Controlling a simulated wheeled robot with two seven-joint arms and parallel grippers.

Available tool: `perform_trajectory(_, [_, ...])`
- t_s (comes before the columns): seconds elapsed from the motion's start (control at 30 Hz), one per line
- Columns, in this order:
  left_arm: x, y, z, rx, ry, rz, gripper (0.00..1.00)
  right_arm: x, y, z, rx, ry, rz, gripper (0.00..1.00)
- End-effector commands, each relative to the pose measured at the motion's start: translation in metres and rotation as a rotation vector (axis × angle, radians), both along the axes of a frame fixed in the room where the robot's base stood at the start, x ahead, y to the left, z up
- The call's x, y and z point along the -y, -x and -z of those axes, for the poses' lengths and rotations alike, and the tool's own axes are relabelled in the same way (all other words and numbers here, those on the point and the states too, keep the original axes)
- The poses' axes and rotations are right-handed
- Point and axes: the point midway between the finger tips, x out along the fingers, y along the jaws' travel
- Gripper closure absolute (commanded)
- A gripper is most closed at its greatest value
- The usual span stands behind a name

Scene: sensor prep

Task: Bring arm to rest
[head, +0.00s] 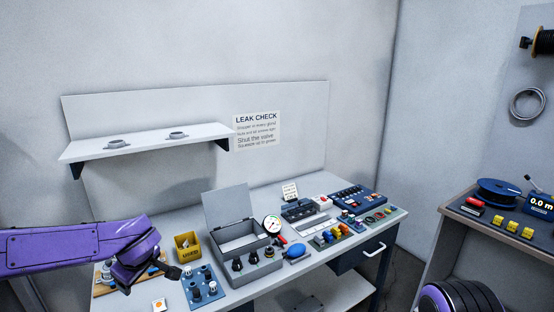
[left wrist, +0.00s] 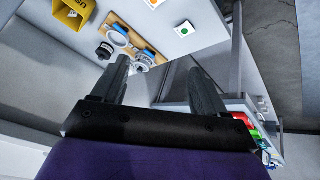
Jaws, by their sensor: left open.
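My left arm (head: 60,249) is purple and reaches in from the left in the head view, over the workbench's left end. Its dark left gripper (head: 178,272) is by the wooden board and the blue fitting plate. In the left wrist view the two black fingers of this gripper (left wrist: 158,78) stand wide apart with nothing held between them. Beyond them is a wooden board (left wrist: 122,28) with round fittings. A purple, ribbed part of my right arm (head: 460,298) shows at the bottom right of the head view; its gripper is out of the picture.
The workbench (head: 135,302) holds a yellow bin (head: 187,246), a blue plate with fittings (head: 203,286), an open grey case (head: 228,210), a gauge (head: 272,224) and a blue bulb (head: 297,251). A shelf (head: 150,141) hangs above. A side table (head: 500,238) stands right.

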Motion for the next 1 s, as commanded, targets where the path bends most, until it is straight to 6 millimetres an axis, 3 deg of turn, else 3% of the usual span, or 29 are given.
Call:
perform_trajectory(0.17, [-0.002, 0.003, 0.028, 0.143, -0.072, -0.098, 0.27, 0.0, 0.0, 0.003, -0.001, -0.001, 0.0, 0.57])
perform_trajectory(0.27, [0.002, 0.015, 0.074, 0.225, -0.126, -0.105, 0.27, 0.0, 0.0, 0.008, -0.001, -0.001, 0.0, 0.57])
perform_trajectory(0.33, [0.011, 0.038, 0.127, 0.262, -0.153, -0.058, 0.27, 0.0, 0.0, 0.015, -0.001, -0.001, 0.0, 0.57])
perform_trajectory(0.47, [0.03, 0.107, 0.223, 0.228, -0.13, 0.1, 0.27, 0.0, 0.0, 0.025, -0.001, -0.001, 0.0, 0.57])
perform_trajectory(0.5, [0.035, 0.133, 0.248, 0.19, -0.114, 0.153, 0.27, 0.0, 0.0, 0.028, -0.001, -0.001, 0.0, 0.57])
perform_trajectory(0.63, [0.042, 0.226, 0.313, 0.008, -0.078, 0.338, 0.27, 0.0, 0.0, 0.039, -0.001, -0.001, 0.0, 0.57])
perform_trajectory(0.7, [0.04, 0.272, 0.335, -0.106, -0.081, 0.441, 0.27, 0.0, 0.001, 0.043, -0.001, -0.001, 0.0, 0.57])
perform_trajectory(0.8, [0.031, 0.32, 0.355, -0.232, -0.102, 0.517, 0.27, 0.0, 0.001, 0.048, -0.001, -0.001, 0.0, 0.57])
perform_trajectory(0.9, [0.029, 0.342, 0.366, -0.293, -0.107, 0.547, 0.27, 0.0, 0.001, 0.051, -0.001, -0.001, 0.0, 0.57])
perform_trajectory(1.0, [0.029, 0.348, 0.368, -0.306, -0.103, 0.546, 0.27, 0.0, 0.001, 0.05, -0.001, -0.001, 0.0, 0.57])
